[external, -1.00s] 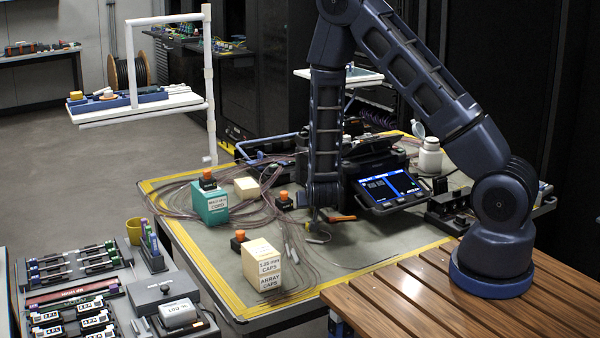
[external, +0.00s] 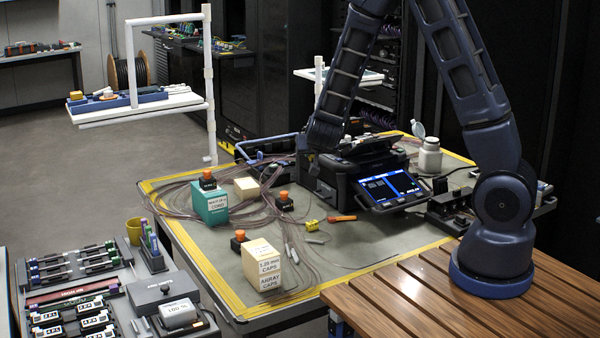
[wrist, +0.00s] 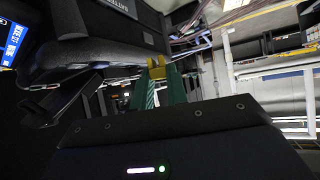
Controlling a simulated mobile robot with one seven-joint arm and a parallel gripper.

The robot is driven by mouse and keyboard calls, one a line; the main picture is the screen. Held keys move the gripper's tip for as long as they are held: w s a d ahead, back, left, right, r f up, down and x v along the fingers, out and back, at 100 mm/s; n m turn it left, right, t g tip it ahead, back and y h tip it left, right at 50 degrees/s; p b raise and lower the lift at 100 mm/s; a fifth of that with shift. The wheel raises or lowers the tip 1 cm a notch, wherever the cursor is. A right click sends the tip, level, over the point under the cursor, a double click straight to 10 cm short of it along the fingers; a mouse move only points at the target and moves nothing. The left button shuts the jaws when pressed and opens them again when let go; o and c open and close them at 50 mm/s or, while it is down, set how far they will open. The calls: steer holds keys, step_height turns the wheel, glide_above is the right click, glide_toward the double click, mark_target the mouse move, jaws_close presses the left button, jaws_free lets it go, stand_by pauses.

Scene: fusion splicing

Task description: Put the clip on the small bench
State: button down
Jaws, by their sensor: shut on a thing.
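My gripper (wrist: 165,72) shows in the wrist view with two green fingers. It is shut on a small yellow piece, which I take to be the clip (wrist: 155,68). In the external view my forearm comes down behind the left side of the black splicing machine (external: 330,182); my fingers and what they hold cannot be made out there. A small yellow block (external: 312,225) lies on the grey mat in front of the machine. I cannot tell for sure which surface is the small bench; a small white-topped stand (external: 340,76) is at the back.
The mat table (external: 215,268) has a yellow border and loose cables. On it are a teal box (external: 211,208), a cream caps box (external: 262,262), orange-topped pieces and a white bottle (external: 430,157). A white shelf (external: 140,112) stands at the left. An orange-handled tool (external: 341,218) lies mid-mat.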

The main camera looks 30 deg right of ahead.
steer(key=shift+r, duration=1.65)
steer(key=w+a+n+y, duration=0.2)
steer(key=a, duration=0.5)
steer(key=w+a+n+y, duration=0.1)
steer(key=w+a, duration=0.2)
steer(key=a, duration=0.4)
steer(key=n+g+y, duration=0.6)
steer(key=n+y, duration=0.6)
steer(key=n, duration=0.3)
glide_above(70, 283)
steer(key=s+d, duration=0.2)
steer(key=d, duration=0.2)
steer(key=f, duration=1.9)
steer(key=shift+w+f, duration=0.25)
steer(key=shift+f, duration=0.15)
steer(key=shift+f, duration=0.15)
steer(key=c, duration=1.7)
jaws_free()
